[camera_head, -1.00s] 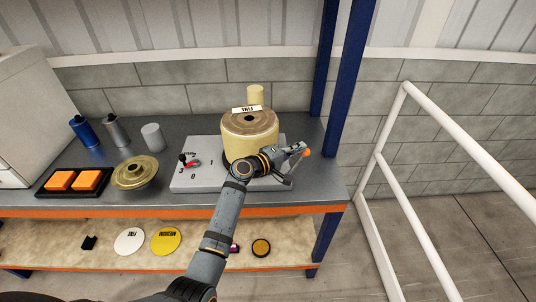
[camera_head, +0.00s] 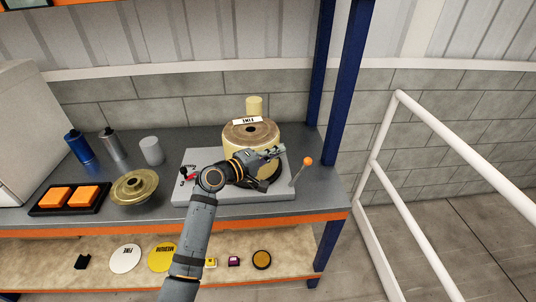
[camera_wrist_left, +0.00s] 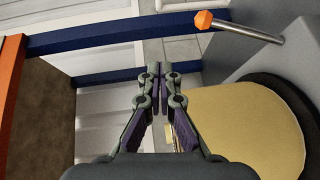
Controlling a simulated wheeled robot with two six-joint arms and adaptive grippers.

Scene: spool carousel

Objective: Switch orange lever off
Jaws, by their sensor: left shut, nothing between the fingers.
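The orange lever (camera_head: 308,161), a thin metal rod with an orange knob, stands at the right end of the grey carousel base (camera_head: 225,196) and leans up to the right. My left gripper (camera_head: 281,149) is shut and empty, in front of the large yellow spool (camera_head: 236,142). Its tips are a little left of the knob, apart from it. In the left wrist view the shut fingertips (camera_wrist_left: 159,68) are below and left of the lever knob (camera_wrist_left: 204,19); the spool (camera_wrist_left: 245,130) is close on the right. My right gripper is not in view.
A blue post (camera_head: 345,75) rises behind on the right. White railing (camera_head: 398,190) stands farther right.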

